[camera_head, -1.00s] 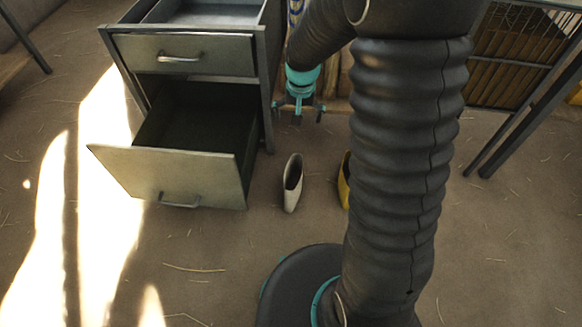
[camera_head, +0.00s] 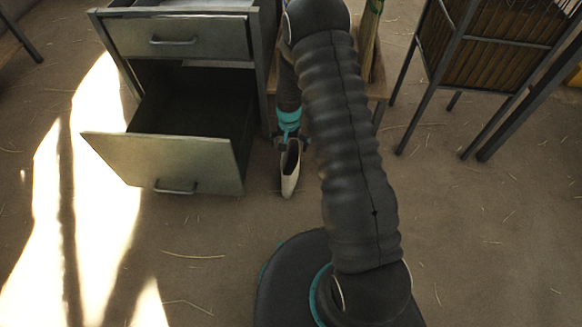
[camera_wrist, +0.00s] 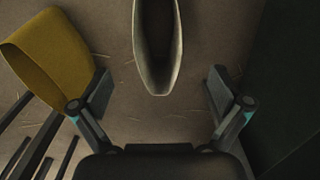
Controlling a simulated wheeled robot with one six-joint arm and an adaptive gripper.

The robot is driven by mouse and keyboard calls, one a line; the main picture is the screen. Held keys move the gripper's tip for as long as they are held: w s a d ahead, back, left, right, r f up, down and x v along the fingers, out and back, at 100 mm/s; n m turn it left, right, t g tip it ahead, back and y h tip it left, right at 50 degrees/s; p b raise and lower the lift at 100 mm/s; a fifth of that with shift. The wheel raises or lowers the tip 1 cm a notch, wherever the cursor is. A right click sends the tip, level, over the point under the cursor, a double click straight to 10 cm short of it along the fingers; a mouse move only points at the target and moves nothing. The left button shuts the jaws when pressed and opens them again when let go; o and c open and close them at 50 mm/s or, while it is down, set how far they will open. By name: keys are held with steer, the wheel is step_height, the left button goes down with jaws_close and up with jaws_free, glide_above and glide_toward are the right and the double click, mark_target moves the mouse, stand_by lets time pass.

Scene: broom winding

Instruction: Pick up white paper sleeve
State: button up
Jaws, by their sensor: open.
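The white paper sleeve (camera_head: 290,178) stands on the floor just right of the open lower drawer, its dark open mouth facing up. My gripper (camera_head: 289,143) is right at the sleeve's far end in the head view, pointing down. In the wrist view the sleeve (camera_wrist: 157,80) comes in from the top edge, centred between the two fingers. My gripper (camera_wrist: 158,98) is open there, with a clear gap between each finger and the sleeve. I cannot tell the exact height of the fingers over the sleeve.
A yellow sleeve (camera_wrist: 50,62) lies left of my gripper in the wrist view, close to the left finger. The metal cabinet's open lower drawer (camera_head: 165,163) is close on the left. A wooden stand (camera_head: 378,88) and a metal-legged rack (camera_head: 425,92) stand behind. The right floor is clear.

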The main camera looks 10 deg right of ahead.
step_height(320, 180, down, 9)
steer(key=shift+w+d, duration=0.2)
steer(key=shift+d, duration=0.05)
stand_by(0.3)
steer(key=shift+f, duration=0.1)
steer(key=c, duration=1)
